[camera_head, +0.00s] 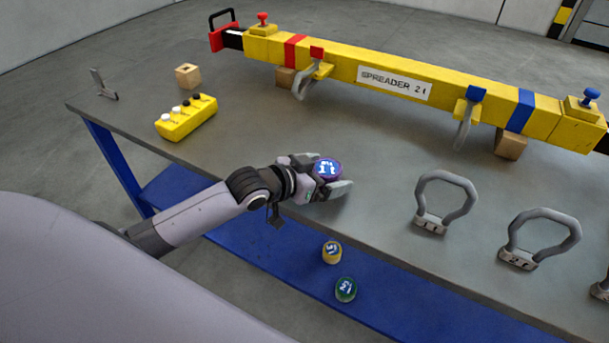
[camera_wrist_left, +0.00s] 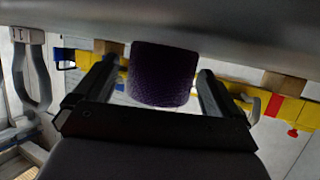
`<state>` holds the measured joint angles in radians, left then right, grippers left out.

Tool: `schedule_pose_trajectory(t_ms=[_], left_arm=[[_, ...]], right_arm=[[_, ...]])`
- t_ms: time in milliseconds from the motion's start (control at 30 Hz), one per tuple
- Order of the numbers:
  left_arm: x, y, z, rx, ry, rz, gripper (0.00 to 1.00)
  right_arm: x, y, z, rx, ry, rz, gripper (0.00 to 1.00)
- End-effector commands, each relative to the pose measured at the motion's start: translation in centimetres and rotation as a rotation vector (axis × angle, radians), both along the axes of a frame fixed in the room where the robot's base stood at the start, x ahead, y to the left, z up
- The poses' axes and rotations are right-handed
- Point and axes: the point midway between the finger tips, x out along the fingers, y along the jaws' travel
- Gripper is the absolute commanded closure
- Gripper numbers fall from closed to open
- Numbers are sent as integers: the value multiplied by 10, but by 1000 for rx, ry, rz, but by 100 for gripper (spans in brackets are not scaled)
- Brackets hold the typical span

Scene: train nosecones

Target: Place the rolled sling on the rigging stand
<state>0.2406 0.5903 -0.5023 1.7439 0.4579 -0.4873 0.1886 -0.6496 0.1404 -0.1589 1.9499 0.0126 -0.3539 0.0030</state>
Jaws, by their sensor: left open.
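A purple rolled sling (camera_head: 327,169) with white marks on its top is at the near edge of the grey tabletop of the stand (camera_head: 385,215). My left gripper (camera_head: 329,174) is open, with its fingers on either side of this roll. In the left wrist view the purple roll (camera_wrist_left: 162,75) is between the fingers, with a visible gap on each side. A yellow roll (camera_head: 332,252) and a green roll (camera_head: 346,289) are on the blue lower shelf (camera_head: 285,262). My right gripper is out of view.
A yellow spreader beam (camera_head: 340,72) lies on wooden blocks along the far side. A yellow button box (camera_head: 186,118), wooden block (camera_head: 188,76) and metal bracket (camera_head: 103,84) are at the left. The tabletop's middle is clear.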

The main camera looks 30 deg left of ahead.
Motion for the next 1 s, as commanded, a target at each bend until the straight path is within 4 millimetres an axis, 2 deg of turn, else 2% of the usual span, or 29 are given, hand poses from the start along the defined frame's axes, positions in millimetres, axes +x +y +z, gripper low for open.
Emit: schedule_pose_trajectory(t_ms=[533, 800, 1000], left_arm=[[-76, 34, 33, 4, 4, -2, 2], [-94, 42, 42, 3, 2, -1, 2], [-96, 44, 44, 1, 1, 0, 2]], right_arm=[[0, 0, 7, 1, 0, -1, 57], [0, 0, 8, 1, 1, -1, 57], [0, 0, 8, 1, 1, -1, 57]])
